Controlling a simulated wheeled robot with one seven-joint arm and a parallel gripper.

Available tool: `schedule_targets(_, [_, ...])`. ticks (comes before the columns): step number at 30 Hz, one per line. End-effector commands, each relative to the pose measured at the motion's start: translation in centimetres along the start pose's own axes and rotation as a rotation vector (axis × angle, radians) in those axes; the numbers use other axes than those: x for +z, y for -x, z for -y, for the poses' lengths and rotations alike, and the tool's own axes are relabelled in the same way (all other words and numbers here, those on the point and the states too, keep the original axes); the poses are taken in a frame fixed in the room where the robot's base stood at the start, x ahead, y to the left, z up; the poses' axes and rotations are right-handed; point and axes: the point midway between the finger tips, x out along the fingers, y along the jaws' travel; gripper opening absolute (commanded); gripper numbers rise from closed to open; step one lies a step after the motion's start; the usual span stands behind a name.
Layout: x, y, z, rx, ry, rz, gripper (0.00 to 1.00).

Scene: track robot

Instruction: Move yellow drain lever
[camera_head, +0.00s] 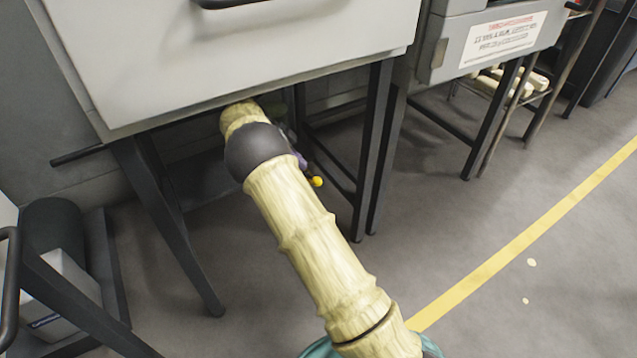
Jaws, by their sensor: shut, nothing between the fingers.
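A small yellow knob (317,181), which looks like the end of the yellow drain lever, shows just right of my arm's dark joint, below the front edge of the grey cabinet. The rest of the lever is hidden behind my arm. A small purple and dark part (300,159) sits just above the knob; I cannot tell what it belongs to. My arm reaches forward under the cabinet, and its far end is hidden there. My gripper does not show, so I cannot tell whether it touches the lever.
The grey cabinet (240,50) overhangs my arm on dark legs (372,150). A second cabinet with a warning label (503,38) stands to the right. A black cylinder and white box (62,298) are at lower left. The floor right is open, with a yellow line (520,243).

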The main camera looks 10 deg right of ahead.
Motion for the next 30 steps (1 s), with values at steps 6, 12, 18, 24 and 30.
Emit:
schedule_targets(6, [0.4,-2.6,0.0,0.001,-0.001,0.001,0.00])
schedule_targets(12, [0.3,-4.4,0.0,0.000,0.000,0.001,0.00])
schedule_targets(18, [0.2,-5.4,0.0,-0.001,0.001,0.001,0.00])
schedule_targets(24, [0.0,-5.4,0.0,0.000,0.001,0.001,0.00])
schedule_targets(30, [0.1,-5.4,0.0,0.000,0.001,0.001,0.00])
